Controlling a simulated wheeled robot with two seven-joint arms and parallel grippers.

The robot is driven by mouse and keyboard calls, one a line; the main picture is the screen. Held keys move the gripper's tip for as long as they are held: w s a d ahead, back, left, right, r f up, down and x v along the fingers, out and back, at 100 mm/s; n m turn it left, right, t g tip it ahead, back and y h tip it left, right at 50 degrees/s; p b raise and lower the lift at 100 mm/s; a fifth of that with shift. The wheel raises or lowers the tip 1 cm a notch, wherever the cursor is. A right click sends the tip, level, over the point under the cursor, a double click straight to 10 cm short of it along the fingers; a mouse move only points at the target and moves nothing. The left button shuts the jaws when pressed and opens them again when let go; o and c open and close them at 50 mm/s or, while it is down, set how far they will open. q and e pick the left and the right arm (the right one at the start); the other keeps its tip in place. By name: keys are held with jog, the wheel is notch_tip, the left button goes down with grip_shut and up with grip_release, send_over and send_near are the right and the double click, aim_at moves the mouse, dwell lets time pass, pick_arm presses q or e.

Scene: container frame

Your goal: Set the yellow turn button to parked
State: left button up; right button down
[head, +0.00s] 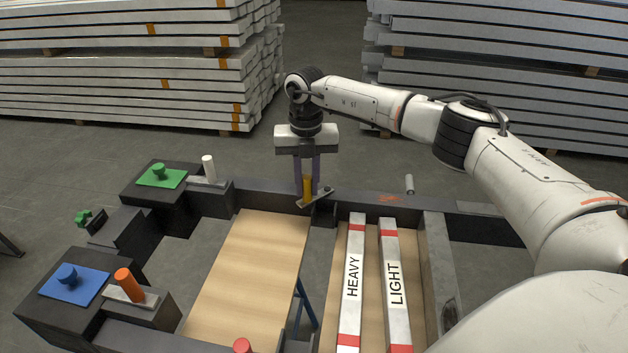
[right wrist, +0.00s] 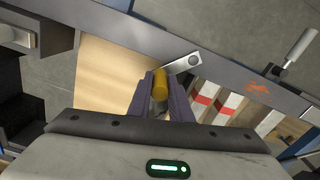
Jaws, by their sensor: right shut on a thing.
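The yellow turn button (head: 307,186) stands upright on a grey metal plate (head: 316,198) at the far rail of the frame. In the right wrist view the yellow button (right wrist: 160,85) shows between the purple fingers, with the plate (right wrist: 182,63) reaching out past it to the upper right. My right gripper (head: 307,178) points down from above and is shut on the yellow button; it also shows in the right wrist view (right wrist: 160,92). In the head view the plate lies at a slant to the rail. My left gripper is not in view.
A white handle (head: 208,168) and an orange handle (head: 128,285) stand on the left blocks, near a green knob (head: 159,172) and a blue knob (head: 68,275). Bars marked HEAVY (head: 351,290) and LIGHT (head: 394,285) lie on the right board. A red knob (head: 242,346) is at the front.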

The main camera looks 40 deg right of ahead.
jog(key=w+m, duration=0.1)
jog(key=m, duration=0.2)
jog(key=w+d+m+p, duration=0.1)
jog(key=w+m, duration=0.1)
jog(key=m, duration=0.1)
jog(key=shift+w+r, duration=0.1)
jog(key=shift+w, duration=0.05)
jog(key=shift+w+d+m, duration=0.25)
jog(key=shift+w+m, duration=0.05)
jog(key=shift+m, duration=0.45)
jog(key=shift+w+d+m, duration=0.25)
jog(key=shift+m, duration=0.5)
jog(key=c, duration=1.6)
grip_release()
notch_tip(320, 180, up, 10)
jog(key=shift+r, duration=0.15)
